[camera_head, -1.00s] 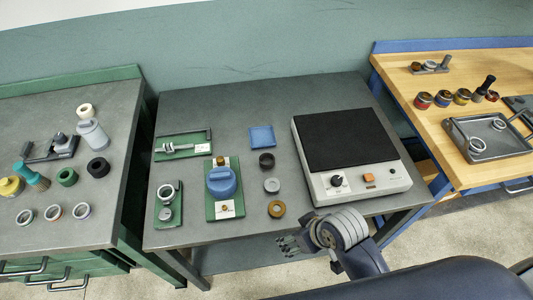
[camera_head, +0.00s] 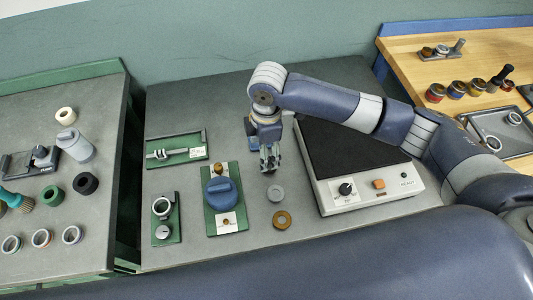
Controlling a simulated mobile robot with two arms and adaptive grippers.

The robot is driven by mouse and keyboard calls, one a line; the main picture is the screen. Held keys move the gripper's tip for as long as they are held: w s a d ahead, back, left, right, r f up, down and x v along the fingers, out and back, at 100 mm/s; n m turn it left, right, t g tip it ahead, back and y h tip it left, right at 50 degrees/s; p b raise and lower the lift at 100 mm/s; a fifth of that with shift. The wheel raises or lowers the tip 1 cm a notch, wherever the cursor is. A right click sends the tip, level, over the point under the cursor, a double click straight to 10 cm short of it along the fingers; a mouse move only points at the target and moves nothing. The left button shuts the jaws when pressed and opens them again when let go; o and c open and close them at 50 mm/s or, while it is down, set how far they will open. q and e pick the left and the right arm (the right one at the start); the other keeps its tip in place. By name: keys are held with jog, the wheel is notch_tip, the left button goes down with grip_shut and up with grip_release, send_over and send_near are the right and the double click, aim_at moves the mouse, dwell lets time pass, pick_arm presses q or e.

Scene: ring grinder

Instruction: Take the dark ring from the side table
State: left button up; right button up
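My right gripper (camera_head: 269,167) comes in from the right and points down over the middle grey table (camera_head: 320,236). Its fingertips are low, just behind a light grey ring (camera_head: 276,194) and a brown ring (camera_head: 282,219). The dark ring that stood at this spot is hidden by the fingers; I cannot tell whether they hold or touch it. Another dark ring, black (camera_head: 85,183), lies on the left grey table (camera_head: 98,225), beside a green ring (camera_head: 52,196). My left gripper is not in view.
On the middle table stand a blue-knobbed green fixture (camera_head: 221,192), two more green fixtures and a black-topped machine (camera_head: 370,190) under my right forearm. The right wooden table (camera_head: 400,55) holds jars and a tray (camera_head: 505,135). The middle table's front strip is clear.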

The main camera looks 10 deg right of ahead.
jog(key=f, duration=0.1)
jog(key=d+f, duration=0.1)
jog(key=f, duration=0.1)
jog(key=w+f+p, duration=0.1)
jog(key=shift+w+d+f, duration=0.1)
jog(key=shift+d+f, duration=0.1)
jog(key=shift+f, duration=0.1)
jog(key=f+p, duration=0.1)
jog(key=f, duration=0.3)
jog(key=shift+w+d+f+p, duration=0.1)
jog(key=shift+w+f+p, duration=0.1)
jog(key=shift+f+p, duration=0.2)
jog(key=shift+f, duration=0.3)
jog(key=c, duration=1.2)
